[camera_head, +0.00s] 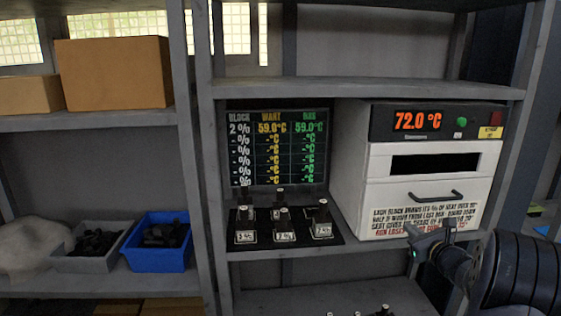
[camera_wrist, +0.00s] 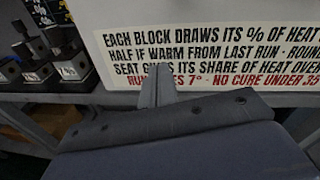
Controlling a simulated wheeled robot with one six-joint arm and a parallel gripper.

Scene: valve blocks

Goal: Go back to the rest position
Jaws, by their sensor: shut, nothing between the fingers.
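My gripper (camera_head: 413,233) is in front of the lower right part of the white oven (camera_head: 348,170), near the shelf edge, with my dark arm at the right. In the wrist view its fingers (camera_wrist: 158,72) are together and empty, in front of the oven's printed label (camera_wrist: 200,55). The oven display (camera_head: 417,121) reads 72.0°C in red, and a green button (camera_head: 462,121) is beside it. Several valve blocks (camera_head: 284,222) stand on a black mat (camera_head: 262,240) left of the oven. They also show at the left of the wrist view (camera_wrist: 68,68).
A board (camera_head: 278,150) behind the blocks lists 59.0°C twice in its top row. A blue bin (camera_head: 157,260), a grey bin (camera_head: 92,262) and cardboard boxes (camera_head: 115,73) stand on the left shelves. More block tops (camera_head: 358,313) show at the bottom edge.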

